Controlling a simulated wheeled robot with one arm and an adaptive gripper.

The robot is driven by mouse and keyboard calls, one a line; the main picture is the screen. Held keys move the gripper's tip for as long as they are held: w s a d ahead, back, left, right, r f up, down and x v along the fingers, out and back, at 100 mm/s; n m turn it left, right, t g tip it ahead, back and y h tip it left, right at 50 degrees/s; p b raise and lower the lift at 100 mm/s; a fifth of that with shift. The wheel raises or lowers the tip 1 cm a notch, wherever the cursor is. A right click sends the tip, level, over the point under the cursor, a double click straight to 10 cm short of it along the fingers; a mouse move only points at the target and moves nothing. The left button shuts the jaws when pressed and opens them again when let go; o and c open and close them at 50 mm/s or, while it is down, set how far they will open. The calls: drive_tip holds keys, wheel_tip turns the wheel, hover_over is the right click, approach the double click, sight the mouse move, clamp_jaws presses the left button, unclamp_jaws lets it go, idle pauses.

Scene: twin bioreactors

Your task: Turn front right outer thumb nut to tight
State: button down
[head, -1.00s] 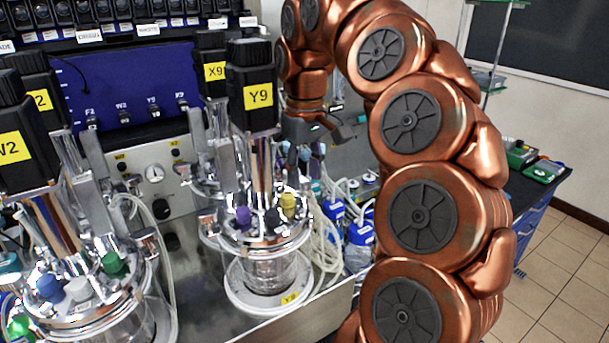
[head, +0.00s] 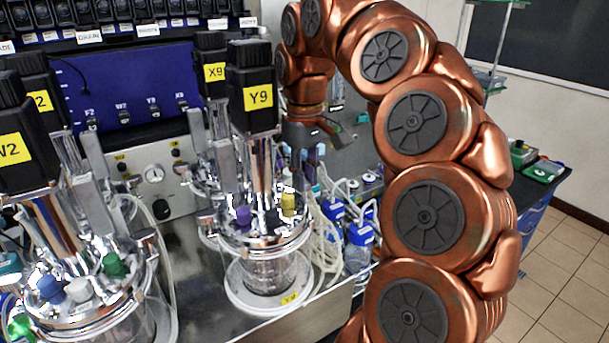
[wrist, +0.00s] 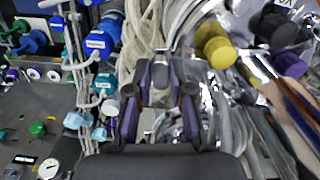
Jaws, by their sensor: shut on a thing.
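The vessel labelled Y9 (head: 268,240) stands at the centre of the head view, with a shiny metal lid carrying purple and yellow caps. My gripper (head: 310,163) points down just behind and to the right of this lid. In the wrist view my gripper (wrist: 160,84) has its two purple-lined fingers closed around a small grey piece, apparently the thumb nut (wrist: 160,72). The fingers hide most of it, and its thread cannot be seen. In the head view the nut is hidden behind the lid and fingers.
A second vessel (head: 95,285) with green, white and blue caps stands at the left front. Pale tubing (head: 325,240) and blue-capped bottles (head: 360,235) crowd the right side of Y9. A yellow cap (wrist: 218,48) lies close to the fingers. The control panel (head: 150,175) is behind.

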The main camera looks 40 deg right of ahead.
drive_tip(key=shift+f+m+b, duration=0.1)
drive_tip(key=shift+m+b, duration=0.2)
drive_tip(key=shift+b, duration=0.25)
drive_tip(key=shift+f+m+b, duration=0.1)
drive_tip(key=shift+m+b, duration=0.5)
drive_tip(key=shift+b, duration=0.15)
drive_tip(key=shift+m+b, duration=0.65)
drive_tip(key=shift+m, duration=0.15)
drive_tip(key=m, duration=0.2)
drive_tip(key=shift+a+r+m, duration=0.1)
drive_tip(key=shift+r+m, duration=0.15)
drive_tip(key=shift+m, duration=0.05)
drive_tip(key=shift+w+a+m+b, duration=0.1)
drive_tip(key=shift+m+b, duration=0.2)
drive_tip(key=shift+m, duration=1.9)
drive_tip(key=c, duration=1)
unclamp_jaws()
drive_tip(key=shift+c, duration=0.2)
